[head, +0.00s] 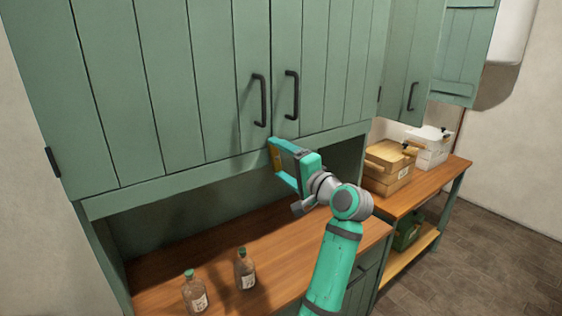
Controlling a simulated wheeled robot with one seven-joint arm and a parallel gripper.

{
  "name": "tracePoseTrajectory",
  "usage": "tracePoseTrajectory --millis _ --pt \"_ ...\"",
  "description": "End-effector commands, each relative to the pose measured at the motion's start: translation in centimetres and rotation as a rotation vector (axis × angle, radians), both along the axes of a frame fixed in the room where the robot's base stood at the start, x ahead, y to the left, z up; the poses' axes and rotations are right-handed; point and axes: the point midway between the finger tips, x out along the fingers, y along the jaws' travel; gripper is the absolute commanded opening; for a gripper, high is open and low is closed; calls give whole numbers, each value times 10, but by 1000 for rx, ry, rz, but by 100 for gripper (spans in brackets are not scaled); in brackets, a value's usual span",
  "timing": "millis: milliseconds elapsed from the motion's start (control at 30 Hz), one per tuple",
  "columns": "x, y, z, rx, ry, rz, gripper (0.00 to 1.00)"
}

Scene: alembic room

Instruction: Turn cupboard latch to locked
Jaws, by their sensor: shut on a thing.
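The green cupboard (180,90) has two plank doors, both closed, that meet at a seam above my gripper. My gripper (275,152) is at the lower edge of these doors, right by the seam. It is shut on the cupboard latch, which is mostly hidden by the fingers. A small yellowish part shows between the teal fingers, and I cannot tell whether it belongs to the latch. The latch's angle cannot be made out.
Two black door handles (259,100) (292,95) hang just above my gripper. A wooden box (388,167) and a white box (430,148) sit on a side bench at right.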

Motion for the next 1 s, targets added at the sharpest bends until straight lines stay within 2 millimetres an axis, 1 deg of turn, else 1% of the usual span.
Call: tracePoseTrajectory --millis 200,400,933,967,1000 --pt "0 0 -1 98 73 0 56" --pt "0 -1 -1 146 109 1 56" --pt "0 -1 -2 166 123 0 56" --pt "0 -1 -2 166 123 0 81" --pt "0 -1 -2 166 123 -1 90"
